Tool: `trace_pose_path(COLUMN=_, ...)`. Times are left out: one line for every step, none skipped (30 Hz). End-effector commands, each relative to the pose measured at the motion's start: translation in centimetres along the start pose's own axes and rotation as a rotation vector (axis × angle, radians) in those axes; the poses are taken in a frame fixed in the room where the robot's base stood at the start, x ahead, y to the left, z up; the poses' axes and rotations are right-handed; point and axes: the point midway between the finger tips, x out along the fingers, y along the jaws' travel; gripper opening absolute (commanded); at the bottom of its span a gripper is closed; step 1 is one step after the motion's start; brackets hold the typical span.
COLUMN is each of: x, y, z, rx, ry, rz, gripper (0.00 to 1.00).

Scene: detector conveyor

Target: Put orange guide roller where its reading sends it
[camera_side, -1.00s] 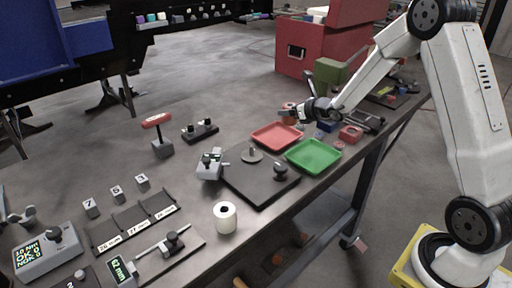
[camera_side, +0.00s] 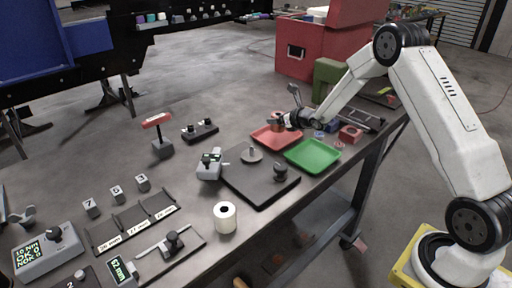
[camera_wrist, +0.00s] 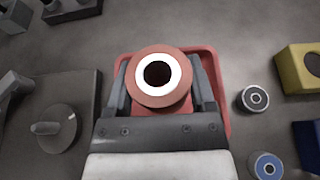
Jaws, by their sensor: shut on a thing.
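My gripper (camera_side: 289,120) is shut on the orange guide roller (camera_wrist: 160,102), holding it between both fingers; its white inner ring and dark bore face the wrist camera. In the side view the roller (camera_side: 277,119) is small and partly hidden by my gripper. It hangs over the red tray (camera_side: 262,143), whose rim also shows behind it in the wrist view (camera_wrist: 214,68). The green tray (camera_side: 312,160) is empty, to the right. A dark plate (camera_side: 240,186) carries an upright spindle (camera_side: 252,154), a black knob (camera_side: 280,173) and a grey display unit (camera_side: 208,172). Its reading is too small to tell.
A red block (camera_side: 350,134) and small rings lie right of the trays. Labelled slots (camera_side: 132,226) and a torque tester (camera_side: 45,256) are at the left.

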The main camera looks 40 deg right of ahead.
Motion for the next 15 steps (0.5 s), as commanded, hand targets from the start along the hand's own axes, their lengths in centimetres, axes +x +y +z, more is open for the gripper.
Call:
trace_pose_path(x=0.1, y=0.0, z=0.0, rx=0.000, ry=-0.001, rz=0.000, gripper=0.00)
trace_pose_path(x=0.2, y=0.0, z=-0.1, rx=0.000, ry=-0.001, rz=0.000, gripper=0.00)
trace_pose_path(x=0.4, y=-0.1, z=-0.2, rx=0.000, ry=-0.001, rz=0.000, gripper=0.00)
trace_pose_path(x=0.6, y=-0.1, z=-0.3, rx=0.000, ry=0.000, rz=0.000, gripper=0.00)
trace_pose_path(x=0.8, y=-0.1, z=-0.5, rx=0.000, ry=0.000, rz=0.000, gripper=0.00)
trace_pose_path(x=0.9, y=-0.1, z=-0.9, rx=0.001, ry=0.001, rz=0.000, gripper=0.00)
trace_pose_path(x=1.0, y=-0.1, z=-1.2, rx=0.002, ry=0.001, rz=0.000, gripper=0.00)
trace_pose_path(x=1.2, y=-0.1, z=-1.6, rx=0.003, ry=0.001, rz=0.000, gripper=0.00)
trace_pose_path(x=1.3, y=-0.1, z=-2.0, rx=0.002, ry=0.001, rz=0.000, gripper=0.00)
trace_pose_path(x=1.4, y=-0.1, z=-2.2, rx=0.001, ry=0.001, rz=0.000, gripper=0.00)
trace_pose_path(x=1.6, y=-0.1, z=-2.5, rx=0.001, ry=0.001, rz=0.000, gripper=0.00)
trace_pose_path(x=1.7, y=-0.1, z=-2.8, rx=0.001, ry=0.001, rz=0.000, gripper=0.00)
trace_pose_path(x=1.7, y=-0.1, z=-2.9, rx=0.001, ry=0.000, rz=0.000, gripper=0.00)
trace_pose_path(x=1.8, y=-0.1, z=-3.0, rx=0.001, ry=-0.001, rz=0.000, gripper=0.00)
trace_pose_path(x=1.8, y=-0.1, z=-3.1, rx=0.000, ry=-0.001, rz=0.000, gripper=0.00)
